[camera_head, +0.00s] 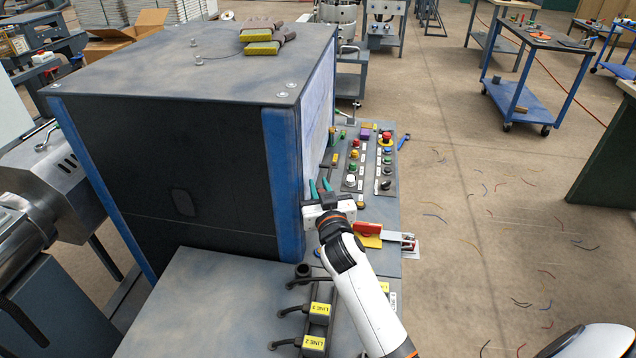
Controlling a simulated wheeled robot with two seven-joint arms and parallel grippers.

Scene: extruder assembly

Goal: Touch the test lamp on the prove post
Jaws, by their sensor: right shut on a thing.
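My right gripper (322,198) is shut at the left edge of the control panel, close to the blue corner of the big cabinet. Two green prongs (313,188) rise from its jaws; they look like part of the test lamp, but the jaws hide most of the held thing. I cannot pick out the prove post for certain, nor tell whether the prongs touch anything. My left gripper is not in view.
The dark cabinet (190,170) stands left of the gripper, with gloves (262,40) on top. The control panel (370,165) has coloured buttons. A red-handled switch (367,229) sits just right of the gripper. Black blocks labelled LINE (318,325) are in front. The floor at right is open, with scattered wires.

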